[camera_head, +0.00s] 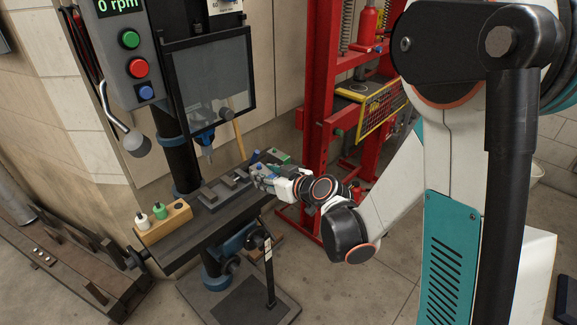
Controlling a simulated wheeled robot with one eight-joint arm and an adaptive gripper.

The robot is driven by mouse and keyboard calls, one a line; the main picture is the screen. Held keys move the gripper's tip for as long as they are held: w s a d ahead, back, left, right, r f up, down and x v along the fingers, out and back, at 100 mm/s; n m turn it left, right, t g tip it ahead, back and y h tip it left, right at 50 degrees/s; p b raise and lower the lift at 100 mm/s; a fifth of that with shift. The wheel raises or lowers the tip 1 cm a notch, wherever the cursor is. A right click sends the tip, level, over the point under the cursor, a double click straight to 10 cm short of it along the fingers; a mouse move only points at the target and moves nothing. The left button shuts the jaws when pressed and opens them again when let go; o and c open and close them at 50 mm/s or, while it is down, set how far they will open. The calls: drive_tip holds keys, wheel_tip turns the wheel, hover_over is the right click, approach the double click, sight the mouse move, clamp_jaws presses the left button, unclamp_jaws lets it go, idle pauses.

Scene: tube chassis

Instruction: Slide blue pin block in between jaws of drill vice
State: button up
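The drill vice (225,186), dark grey, sits on the drill press table below the chuck. Its jaws are small in this view, and I cannot tell how wide the gap is. My gripper (259,176) reaches in from the right and is low over the table at the vice's right end. Blue shows at the gripper's fingers, but it is too small to tell whether this is the blue pin block or part of the gripper. I cannot tell whether the fingers are open or shut.
The drill chuck (204,140) and clear guard (212,85) hang above the vice. A wooden block with bottles (164,222) stands at the table's left end. A red press frame (322,110) stands behind right.

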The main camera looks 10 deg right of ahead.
drive_tip(key=a+f+n+y+b, duration=0.1)
drive_tip(key=a+f+b, duration=0.1)
drive_tip(key=a+f, duration=0.45)
drive_tip(key=shift+g, duration=0.4)
drive_tip(key=shift+w+a+p, duration=0.55)
drive_tip(key=shift+w+a, duration=0.4)
drive_tip(key=shift+w, duration=0.35)
drive_tip(key=shift+w+a+p, duration=0.6)
drive_tip(key=shift+w+a, duration=0.3)
drive_tip(key=shift+w, duration=0.4)
drive_tip(key=shift+w+a+p, duration=0.55)
drive_tip(key=shift+w+a, duration=0.4)
drive_tip(key=shift+w, duration=0.35)
drive_tip(key=shift+f+b, duration=0.8)
drive_tip(key=shift+f, duration=0.05)
drive_tip(key=shift+s+f+b, duration=0.25)
drive_tip(key=shift+f+b, duration=0.15)
drive_tip(key=shift+b, duration=0.05)
drive_tip(key=shift+s+d+f+b, duration=0.1)
drive_tip(key=shift+f+b, duration=0.2)
drive_tip(key=shift+b, duration=0.1)
drive_tip(key=shift+w+f, duration=0.2)
drive_tip(key=shift+f, duration=0.05)
clamp_jaws()
drive_tip(key=shift+b, duration=0.4)
